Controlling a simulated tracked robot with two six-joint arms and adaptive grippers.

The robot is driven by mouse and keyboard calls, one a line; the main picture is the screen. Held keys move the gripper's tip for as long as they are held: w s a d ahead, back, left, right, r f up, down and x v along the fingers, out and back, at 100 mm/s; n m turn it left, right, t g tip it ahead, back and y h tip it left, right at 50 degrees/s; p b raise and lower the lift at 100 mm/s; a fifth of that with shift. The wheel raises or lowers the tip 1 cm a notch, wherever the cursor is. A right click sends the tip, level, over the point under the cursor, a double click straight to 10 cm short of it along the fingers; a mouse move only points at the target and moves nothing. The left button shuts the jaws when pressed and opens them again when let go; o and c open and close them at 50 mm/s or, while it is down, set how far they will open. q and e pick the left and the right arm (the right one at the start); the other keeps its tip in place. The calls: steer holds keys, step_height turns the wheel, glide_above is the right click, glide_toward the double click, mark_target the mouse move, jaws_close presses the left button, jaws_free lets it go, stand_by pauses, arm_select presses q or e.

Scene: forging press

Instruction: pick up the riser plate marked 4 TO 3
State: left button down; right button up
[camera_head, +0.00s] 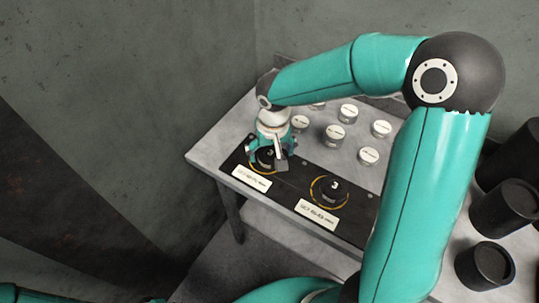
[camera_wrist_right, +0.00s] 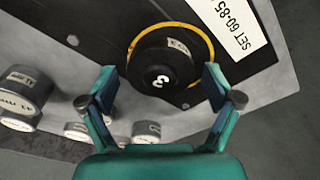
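A black round piece marked 3 (camera_wrist_right: 160,72) lies inside a yellow ring on a black board, with a small pale label at its far side that I cannot read fully. My right gripper (camera_wrist_right: 160,84) is open over it, one finger at each side, with nothing clearly held. In the head view the right gripper (camera_head: 270,158) is at the left ring and partly covers this piece. A second black piece marked 3 (camera_head: 333,187) sits in the right ring. I cannot make out the marking 4 TO 3 on anything. My left gripper is not in view.
Several short silver cylinders with white labels (camera_head: 334,136) stand behind the board on the grey table (camera_head: 215,150). White cards (camera_head: 251,178) lie along its front edge. Black cylinders (camera_head: 503,208) stand at the right. Grey walls close off the back and left.

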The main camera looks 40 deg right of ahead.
steer(key=c, duration=1.3)
steer(key=shift+r, duration=0.15)
